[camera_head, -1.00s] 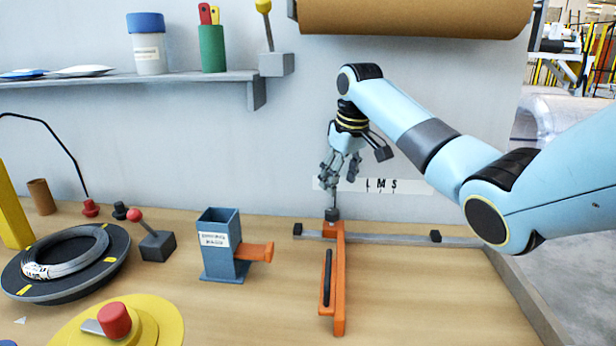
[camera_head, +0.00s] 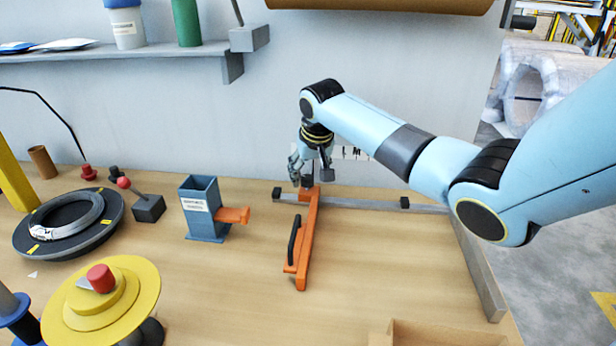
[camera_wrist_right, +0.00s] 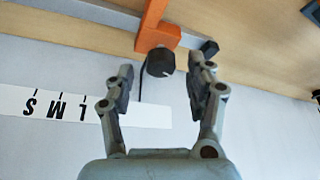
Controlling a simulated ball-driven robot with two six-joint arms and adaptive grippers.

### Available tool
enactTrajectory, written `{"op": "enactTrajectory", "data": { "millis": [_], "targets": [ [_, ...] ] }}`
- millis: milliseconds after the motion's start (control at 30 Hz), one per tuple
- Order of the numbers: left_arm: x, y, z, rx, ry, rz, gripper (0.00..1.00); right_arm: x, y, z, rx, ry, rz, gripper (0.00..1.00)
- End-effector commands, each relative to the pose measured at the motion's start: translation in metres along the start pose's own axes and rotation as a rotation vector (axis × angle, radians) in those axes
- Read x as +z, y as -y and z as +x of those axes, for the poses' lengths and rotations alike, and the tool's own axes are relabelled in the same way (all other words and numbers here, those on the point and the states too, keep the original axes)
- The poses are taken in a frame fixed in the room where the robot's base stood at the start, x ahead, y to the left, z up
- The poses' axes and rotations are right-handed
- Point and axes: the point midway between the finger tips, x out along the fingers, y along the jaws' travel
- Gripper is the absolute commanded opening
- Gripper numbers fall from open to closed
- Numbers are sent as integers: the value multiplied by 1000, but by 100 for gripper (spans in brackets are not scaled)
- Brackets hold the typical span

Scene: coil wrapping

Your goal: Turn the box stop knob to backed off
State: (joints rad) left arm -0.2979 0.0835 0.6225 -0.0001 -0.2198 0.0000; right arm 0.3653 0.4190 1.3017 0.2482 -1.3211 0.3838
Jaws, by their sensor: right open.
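The box stop is an orange bar (camera_head: 307,240) on a grey rail along the back of the bench; it also shows in the wrist view (camera_wrist_right: 158,30). Its dark round knob (camera_head: 308,181) sits at the bar's wall end. In the right wrist view the knob (camera_wrist_right: 160,62) lies between my right gripper's two fingertips (camera_wrist_right: 162,80), with a gap on each side. My right gripper (camera_head: 302,178) is open and empty, close over the knob in the head view, where the fingers partly hide it. The knob's setting cannot be read. My left gripper is out of view.
A white strip marked L M S (camera_wrist_right: 75,107) is on the wall beside the knob. A blue box former (camera_head: 203,215) with an orange tab stands left of the bar. A yellow turntable (camera_head: 135,290) with a red knob is at front left.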

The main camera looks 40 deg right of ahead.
Motion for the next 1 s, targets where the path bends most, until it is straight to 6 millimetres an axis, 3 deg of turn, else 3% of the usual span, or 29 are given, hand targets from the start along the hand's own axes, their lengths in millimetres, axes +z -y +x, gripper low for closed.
{"op": "enactTrajectory", "data": {
  "millis": [200, 467, 900, 1000],
  "targets": [
    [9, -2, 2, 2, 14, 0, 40, 0, 0, 18, -1, 0, -1, 55],
    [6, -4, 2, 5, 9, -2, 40, 0, 0, 19, -1, -1, -1, 55],
    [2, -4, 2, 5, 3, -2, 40, 0, 0, 19, 0, -1, -1, 0],
    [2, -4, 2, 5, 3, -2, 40, 0, 0, 19, -1, -1, -3, 0]
  ]
}}
